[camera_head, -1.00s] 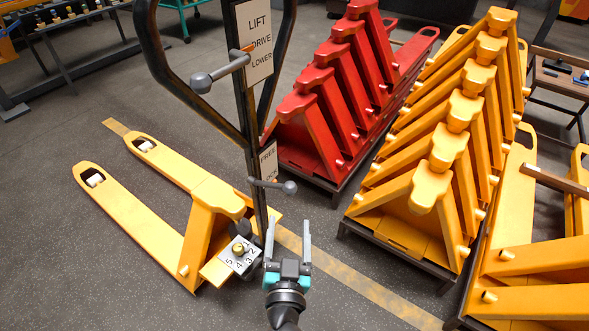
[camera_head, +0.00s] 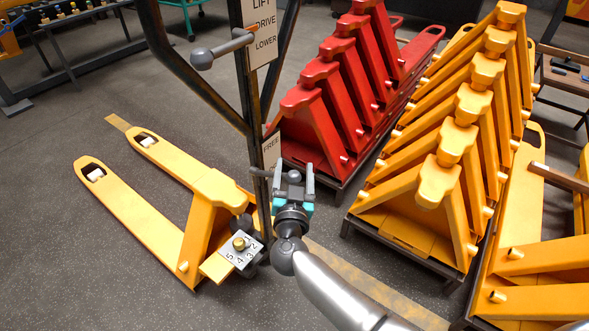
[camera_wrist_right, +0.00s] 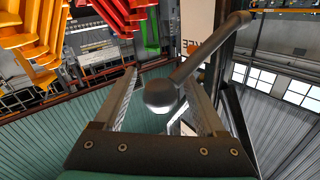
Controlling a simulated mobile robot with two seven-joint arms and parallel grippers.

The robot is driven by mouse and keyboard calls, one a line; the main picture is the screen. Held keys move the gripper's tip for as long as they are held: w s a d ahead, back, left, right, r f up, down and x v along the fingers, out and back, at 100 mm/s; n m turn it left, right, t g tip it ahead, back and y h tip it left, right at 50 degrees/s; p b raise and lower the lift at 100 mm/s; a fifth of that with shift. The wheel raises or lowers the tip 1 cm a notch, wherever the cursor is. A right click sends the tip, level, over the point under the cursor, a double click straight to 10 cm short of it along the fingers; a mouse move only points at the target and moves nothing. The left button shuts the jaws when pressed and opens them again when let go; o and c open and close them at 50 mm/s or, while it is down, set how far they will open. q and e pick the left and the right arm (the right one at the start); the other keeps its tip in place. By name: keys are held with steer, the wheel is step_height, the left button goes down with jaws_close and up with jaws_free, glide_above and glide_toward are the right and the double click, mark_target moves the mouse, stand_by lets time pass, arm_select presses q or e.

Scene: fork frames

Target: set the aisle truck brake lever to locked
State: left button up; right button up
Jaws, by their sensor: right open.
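The yellow aisle truck (camera_head: 203,205) stands at the left, with a dark upright handle. Its brake lever (camera_head: 259,172) sticks out of the handle to the right, beside a plate (camera_head: 271,150) reading FREE; the plate's lower word is hidden. My right gripper (camera_head: 294,168) is open, with the lever's grey ball knob (camera_head: 294,177) between its fingers. In the right wrist view, the ball knob (camera_wrist_right: 161,96) sits between the two spread fingers, its rod running up right; contact cannot be told. My left gripper is not in view.
A second lever (camera_head: 203,58) sits higher on the handle by the LIFT, DRIVE, LOWER plate (camera_head: 262,32). Red trucks (camera_head: 328,125) and yellow trucks (camera_head: 440,185) stand close at right. Floor at left is open.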

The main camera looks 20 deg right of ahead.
steer(key=shift+w+d, duration=0.2)
steer(key=shift+w, duration=0.35)
steer(key=shift+c, duration=0.3)
jaws_close()
steer(key=shift+f, duration=0.1)
stand_by(0.8)
